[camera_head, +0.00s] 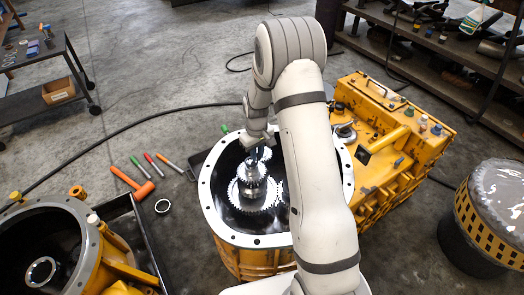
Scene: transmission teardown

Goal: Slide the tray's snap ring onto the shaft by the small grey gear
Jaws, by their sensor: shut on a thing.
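My gripper (262,152) points down inside the round yellow housing (207,200), above and beside the upright gear stack (252,186). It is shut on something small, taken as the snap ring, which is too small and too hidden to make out. A small grey gear (266,154) shows just behind the fingertips, partly hidden by them. The shaft by that gear cannot be told apart from the gripper here. Whether the held thing touches any shaft cannot be seen. My forearm hides the right part of the housing's inside.
A black tray (146,236) stands at lower left beside another yellow housing (88,246). An orange hammer (132,183), several markers (152,159) and a loose ring (162,206) lie on the floor. A yellow gearbox casing (420,150) adjoins on the right. A cart and shelf stand farther back.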

